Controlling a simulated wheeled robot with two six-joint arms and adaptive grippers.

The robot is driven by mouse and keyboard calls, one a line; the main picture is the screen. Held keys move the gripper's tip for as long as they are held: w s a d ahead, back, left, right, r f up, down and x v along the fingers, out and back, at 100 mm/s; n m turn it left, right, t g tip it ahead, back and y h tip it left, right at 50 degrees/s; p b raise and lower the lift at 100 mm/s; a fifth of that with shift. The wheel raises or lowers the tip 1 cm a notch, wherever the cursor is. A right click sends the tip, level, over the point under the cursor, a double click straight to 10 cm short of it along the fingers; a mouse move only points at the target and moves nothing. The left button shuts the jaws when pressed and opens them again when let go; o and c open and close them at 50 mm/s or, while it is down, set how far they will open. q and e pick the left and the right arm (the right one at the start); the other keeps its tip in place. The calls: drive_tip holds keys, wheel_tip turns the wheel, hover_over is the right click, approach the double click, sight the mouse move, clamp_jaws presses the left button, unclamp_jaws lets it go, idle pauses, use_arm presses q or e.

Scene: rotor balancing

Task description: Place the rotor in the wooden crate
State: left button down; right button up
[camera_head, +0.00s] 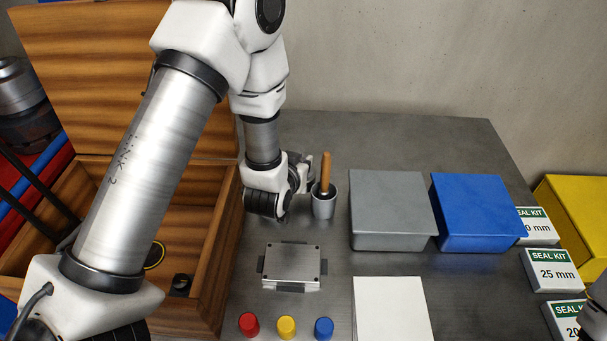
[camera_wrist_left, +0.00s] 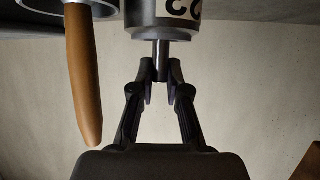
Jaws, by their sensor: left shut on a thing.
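The wooden crate (camera_head: 208,250) stands open at the left in the head view, its lid raised behind it; my left arm hides much of its inside. My left gripper (camera_head: 300,172) is outside the crate, over the table beside the grey cup, and partly hidden by its own wrist. In the left wrist view its fingertips (camera_wrist_left: 161,72) are closed on the thin shaft of a grey metal cylinder (camera_wrist_left: 160,30) with a white label. The cylinder is cut off at the top of that view. I cannot tell for sure whether it is the rotor. My right gripper is out of view.
The cup (camera_head: 324,205) holds a wooden-handled tool (camera_head: 325,168). A grey box (camera_head: 390,205) and a blue box (camera_head: 478,210) stand to the right. A metal block (camera_head: 292,262), coloured caps (camera_head: 286,327) and a white sheet (camera_head: 392,308) lie in front. The back of the table is clear.

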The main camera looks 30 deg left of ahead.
use_arm(q)
wheel_tip(320, 180, down, 4)
drive_tip(key=shift+w+f, duration=0.15)
drive_tip(key=shift+f, duration=0.05)
drive_tip(key=shift+f, duration=0.15)
drive_tip(key=c, duration=1.2)
unclamp_jaws()
drive_tip(key=shift+o, duration=0.2)
